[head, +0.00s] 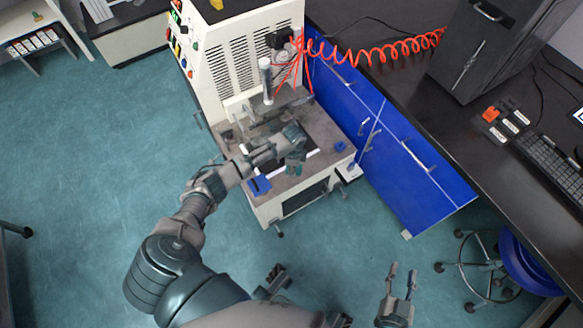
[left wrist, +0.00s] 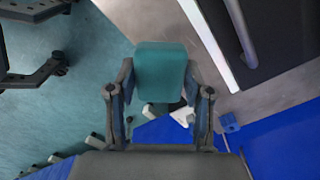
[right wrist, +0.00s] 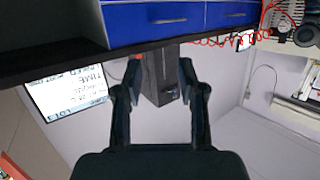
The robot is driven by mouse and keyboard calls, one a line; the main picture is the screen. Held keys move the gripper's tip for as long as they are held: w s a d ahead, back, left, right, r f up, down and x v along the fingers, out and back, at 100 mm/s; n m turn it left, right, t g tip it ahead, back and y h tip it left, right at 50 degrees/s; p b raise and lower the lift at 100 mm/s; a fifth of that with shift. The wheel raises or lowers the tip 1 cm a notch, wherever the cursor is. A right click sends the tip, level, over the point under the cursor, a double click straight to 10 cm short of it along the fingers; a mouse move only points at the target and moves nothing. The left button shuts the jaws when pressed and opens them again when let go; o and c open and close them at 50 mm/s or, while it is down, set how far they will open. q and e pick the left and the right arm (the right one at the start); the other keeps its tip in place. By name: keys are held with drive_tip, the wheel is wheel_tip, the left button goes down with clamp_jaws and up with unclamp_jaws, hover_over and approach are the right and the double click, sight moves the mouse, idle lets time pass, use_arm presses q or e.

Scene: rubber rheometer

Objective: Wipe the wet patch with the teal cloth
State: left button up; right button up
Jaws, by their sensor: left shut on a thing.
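The teal cloth (left wrist: 160,70) is a small folded block in the left wrist view, between the two fingers of my left gripper (left wrist: 158,84). In the head view the left gripper (head: 296,158) is over the grey worktop (head: 272,196) of the machine, and the cloth is mostly hidden by the hand. I cannot tell whether the cloth touches the worktop. I cannot make out a wet patch in any view. My right gripper (head: 402,276) is open and empty, over the floor at lower right; it also shows open in the right wrist view (right wrist: 159,75).
The tall white machine (head: 243,60) stands behind the worktop. A dark slab with a white edge (left wrist: 275,45) is near the cloth. Small blue items (head: 259,186) lie on the worktop. Blue cabinets (head: 400,160) and a black bench (head: 480,150) are on the right.

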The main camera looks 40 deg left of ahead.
drive_tip(key=s+f+g, duration=0.1)
drive_tip(key=s+f+g+p, duration=0.1)
drive_tip(key=f+g+h, duration=0.1)
drive_tip(key=f, duration=0.1)
drive_tip(key=shift+s+d+g, duration=0.3)
drive_tip(key=shift+s+d, duration=0.1)
drive_tip(key=shift+w+a, duration=0.1)
drive_tip(key=shift+a, duration=0.15)
